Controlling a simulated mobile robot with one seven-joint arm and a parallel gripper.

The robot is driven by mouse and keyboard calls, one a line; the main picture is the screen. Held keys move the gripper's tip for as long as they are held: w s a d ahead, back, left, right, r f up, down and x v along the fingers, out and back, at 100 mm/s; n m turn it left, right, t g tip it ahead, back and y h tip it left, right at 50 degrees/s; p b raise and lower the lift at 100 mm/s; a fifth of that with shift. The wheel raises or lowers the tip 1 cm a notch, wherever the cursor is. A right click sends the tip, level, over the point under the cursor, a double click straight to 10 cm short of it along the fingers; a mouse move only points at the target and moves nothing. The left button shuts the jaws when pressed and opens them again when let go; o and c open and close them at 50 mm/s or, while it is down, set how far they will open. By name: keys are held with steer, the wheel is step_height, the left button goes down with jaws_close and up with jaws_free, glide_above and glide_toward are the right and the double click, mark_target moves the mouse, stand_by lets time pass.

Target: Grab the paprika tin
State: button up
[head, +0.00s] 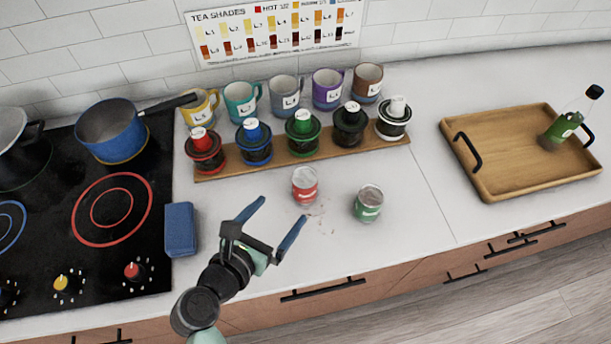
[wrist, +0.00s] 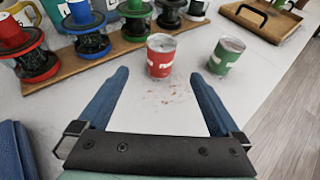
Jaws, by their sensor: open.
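A red tin (head: 305,186) with a pale lid stands upright on the white counter; I take it for the paprika tin, though its label is too small to read. It also shows in the wrist view (wrist: 161,57), ahead of my fingers. A similar green tin (head: 368,203) stands upright to its right, also in the wrist view (wrist: 226,55). My gripper (head: 277,216) is open and empty, its blue fingers spread, to the left of and nearer than the red tin. In the wrist view my gripper (wrist: 160,88) points toward the red tin without touching it.
Several lidded jars stand on a wooden board (head: 225,172) behind the tins, with mugs behind them. A blue block (head: 180,229) lies beside the black stove (head: 60,215) at left. A wooden tray (head: 487,190) with a bottle is at right. Reddish specks lie near the red tin.

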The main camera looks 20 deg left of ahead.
mark_target(299, 191)
steer(key=x, duration=1.2)
steer(key=shift+w+d+f+p, duration=0.1)
steer(key=shift+w+f+p, duration=0.05)
steer(key=shift+f+p, duration=0.2)
steer(key=c, duration=1.5)
